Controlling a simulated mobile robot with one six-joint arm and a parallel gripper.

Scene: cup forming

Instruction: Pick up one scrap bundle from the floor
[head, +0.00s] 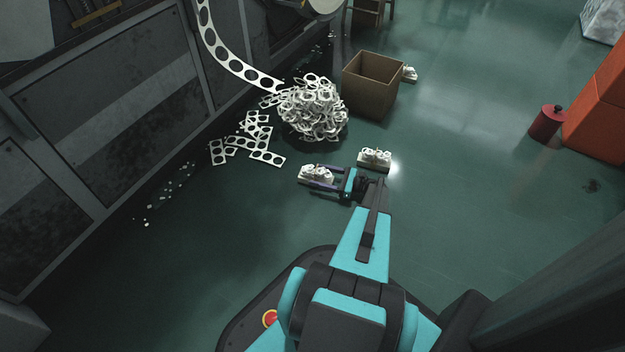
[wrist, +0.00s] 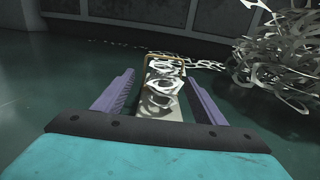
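A scrap bundle (head: 314,174), white punched scrap on a light block, lies on the floor left of my gripper in the head view. My gripper (head: 316,186) is low over the floor, its purple fingers pointing left toward that bundle. In the wrist view the bundle (wrist: 162,88) sits between the two open fingers (wrist: 158,98), with a gap on each side. Its near end lies between the fingers and its far end reaches past the tips. A second bundle (head: 375,158) lies just behind the gripper, and a third (head: 410,74) lies beside the box.
A scrap heap (head: 314,108) and loose punched strips (head: 250,140) lie beyond the gripper. A brown open box (head: 372,84) stands behind. Machine panels (head: 110,85) line the left. A red can (head: 546,123) stands at right. The floor in the right middle is clear.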

